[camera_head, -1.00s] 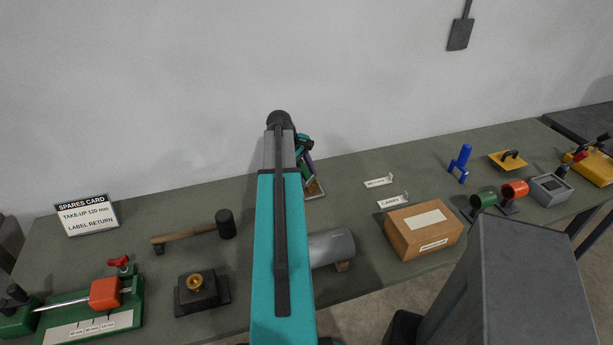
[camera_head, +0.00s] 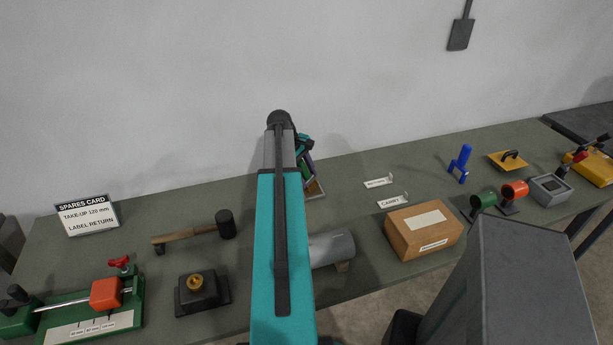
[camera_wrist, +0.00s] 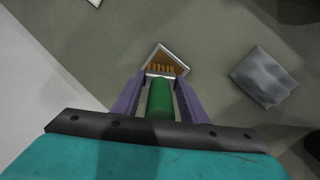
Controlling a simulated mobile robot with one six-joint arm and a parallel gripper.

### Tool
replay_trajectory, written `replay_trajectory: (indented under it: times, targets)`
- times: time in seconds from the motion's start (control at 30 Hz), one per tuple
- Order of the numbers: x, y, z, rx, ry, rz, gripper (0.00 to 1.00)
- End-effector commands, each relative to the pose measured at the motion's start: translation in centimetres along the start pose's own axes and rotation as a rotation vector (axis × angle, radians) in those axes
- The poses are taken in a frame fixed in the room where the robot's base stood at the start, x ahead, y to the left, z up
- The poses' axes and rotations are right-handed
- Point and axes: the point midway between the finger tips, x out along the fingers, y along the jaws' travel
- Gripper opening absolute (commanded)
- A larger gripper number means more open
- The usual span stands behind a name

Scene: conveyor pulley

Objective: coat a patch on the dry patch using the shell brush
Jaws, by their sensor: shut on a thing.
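My gripper (camera_wrist: 160,84) has purple fingers shut on the green handle of the shell brush (camera_wrist: 159,100) in the wrist view. The handle points at a small pale-rimmed tray (camera_wrist: 183,67) with amber strips inside; I cannot tell whether these are bristles or tray contents. In the head view my gripper (camera_head: 308,165) is partly hidden behind my arm, low over the tray (camera_head: 316,191). The grey cylindrical shell (camera_head: 333,250) lies on a wooden support nearer the front, partly hidden by my arm. I cannot make out the dry patch.
On the bench (camera_head: 350,205), a cardboard box (camera_head: 422,230) and small label signs (camera_head: 392,202) stand right of the shell. A mallet (camera_head: 190,233), a dark block with a brass fitting (camera_head: 203,291) and a green fixture (camera_head: 95,318) are left of my arm.

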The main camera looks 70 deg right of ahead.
Motion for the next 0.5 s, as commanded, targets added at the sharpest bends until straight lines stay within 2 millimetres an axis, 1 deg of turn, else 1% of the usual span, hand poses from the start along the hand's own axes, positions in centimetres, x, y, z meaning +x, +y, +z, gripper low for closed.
replay_trajectory:
  times: [0.1, 0.5]
  targets:
    - [-0.9, 0.3, 0.1, 0.000, 0.000, 0.002, 0.13]
    - [-2.9, 1.0, 0.5, 0.000, 0.000, 0.003, 0.13]
